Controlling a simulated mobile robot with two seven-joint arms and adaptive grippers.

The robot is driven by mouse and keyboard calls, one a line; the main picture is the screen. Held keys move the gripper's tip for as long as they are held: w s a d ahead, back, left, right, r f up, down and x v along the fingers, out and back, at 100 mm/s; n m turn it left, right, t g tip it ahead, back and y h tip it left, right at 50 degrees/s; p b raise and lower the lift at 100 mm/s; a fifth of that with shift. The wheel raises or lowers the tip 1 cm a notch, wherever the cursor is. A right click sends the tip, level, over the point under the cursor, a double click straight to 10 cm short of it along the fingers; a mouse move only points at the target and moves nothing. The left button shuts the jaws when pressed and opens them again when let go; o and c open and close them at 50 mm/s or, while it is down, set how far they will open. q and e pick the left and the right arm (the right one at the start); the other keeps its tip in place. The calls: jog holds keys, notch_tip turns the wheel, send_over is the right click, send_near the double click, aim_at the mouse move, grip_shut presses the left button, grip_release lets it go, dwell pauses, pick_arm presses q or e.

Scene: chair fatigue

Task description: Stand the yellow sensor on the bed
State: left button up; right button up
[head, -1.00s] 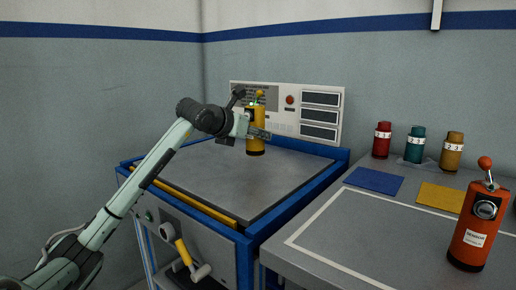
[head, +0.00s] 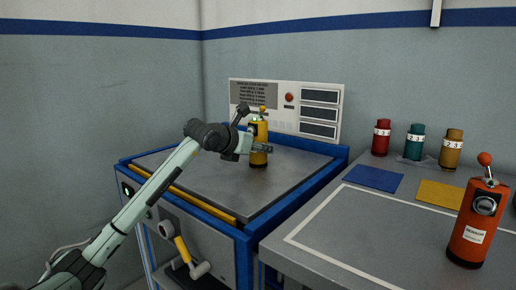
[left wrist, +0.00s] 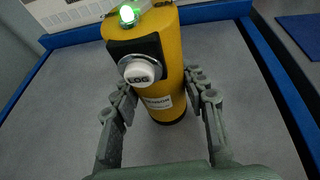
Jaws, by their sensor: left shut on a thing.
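The yellow sensor (head: 259,128) is an upright yellow cylinder with a dark base, over the grey bed (head: 200,178) of the blue-framed machine. My left gripper (head: 262,149) is shut on it at the lower body. In the left wrist view the fingers (left wrist: 162,100) lie on both sides of the sensor (left wrist: 172,50), whose white "LOG" button and lit green lamp face the camera. Its dark base is at or just above the bed surface; I cannot tell whether it touches. My right gripper is not in view.
A white panel (head: 310,112) with screens and a red button stands behind the bed. On the grey table at right are an orange sensor (head: 474,225), red (head: 381,138), teal (head: 414,143) and ochre (head: 451,150) canisters, and blue (head: 373,179) and yellow (head: 441,195) mats. The bed's front is clear.

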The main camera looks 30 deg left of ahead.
pick_arm(q)
jog(key=o, duration=1.2)
jog(key=shift+o, duration=0.2)
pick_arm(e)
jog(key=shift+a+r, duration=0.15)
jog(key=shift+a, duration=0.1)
pick_arm(q)
jog(key=shift+r, duration=0.1)
jog(key=b+v, duration=0.1)
jog(key=v, duration=1.1)
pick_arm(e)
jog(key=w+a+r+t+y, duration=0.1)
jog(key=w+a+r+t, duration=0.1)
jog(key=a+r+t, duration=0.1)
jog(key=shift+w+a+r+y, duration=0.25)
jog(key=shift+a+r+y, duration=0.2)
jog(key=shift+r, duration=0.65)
